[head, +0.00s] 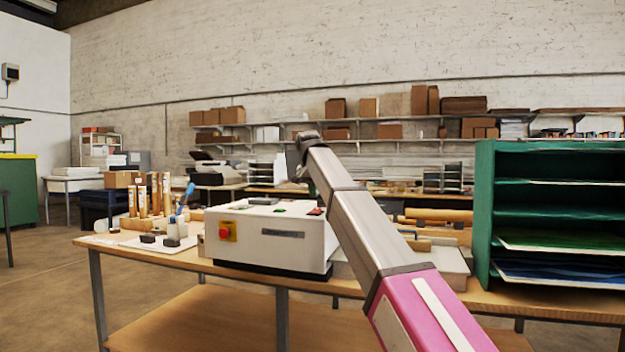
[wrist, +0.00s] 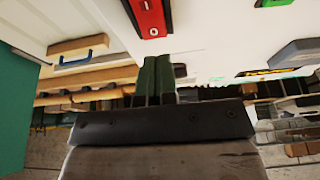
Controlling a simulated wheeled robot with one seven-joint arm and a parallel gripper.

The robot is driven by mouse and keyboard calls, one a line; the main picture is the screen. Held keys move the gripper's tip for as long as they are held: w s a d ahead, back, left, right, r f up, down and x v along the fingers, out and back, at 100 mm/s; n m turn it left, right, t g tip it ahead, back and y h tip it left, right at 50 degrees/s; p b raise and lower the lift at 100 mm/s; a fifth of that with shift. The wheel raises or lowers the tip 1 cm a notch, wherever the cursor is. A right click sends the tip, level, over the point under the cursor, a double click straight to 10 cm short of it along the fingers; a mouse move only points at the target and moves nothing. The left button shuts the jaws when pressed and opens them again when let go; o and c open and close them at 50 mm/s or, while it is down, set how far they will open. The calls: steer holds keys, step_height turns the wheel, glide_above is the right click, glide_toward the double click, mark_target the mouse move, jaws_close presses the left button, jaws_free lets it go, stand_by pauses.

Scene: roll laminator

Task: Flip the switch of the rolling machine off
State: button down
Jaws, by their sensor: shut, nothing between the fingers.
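The rolling machine (head: 265,246) is a white box on the wooden table. A red rocker switch (wrist: 150,16) marked I and O shows at the top of the wrist view, cut off by the picture edge. It sits on the machine's white top (wrist: 220,35). I cannot tell which side is pressed. My gripper (wrist: 157,62) has its dark green fingers together and empty, just below the O end of the switch in the wrist view. I cannot tell whether they touch it. In the head view, my arm rises over the machine's right side and the fingertips are not clear.
A red stop button on a yellow plate (head: 226,232) is on the machine's front. Bottles and wooden rolls (head: 150,200) stand to its left. A green shelf unit (head: 484,215) with sheets stands at the right of the table. Floor at the left front is clear.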

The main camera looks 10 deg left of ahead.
mark_target(315, 209)
steer(key=shift+s+x, duration=0.2)
steer(key=shift+x, duration=0.7)
steer(key=shift+s+x, duration=0.15)
steer(key=shift+x, duration=0.75)
steer(key=shift+f, duration=0.1)
steer(key=shift+f, duration=0.1)
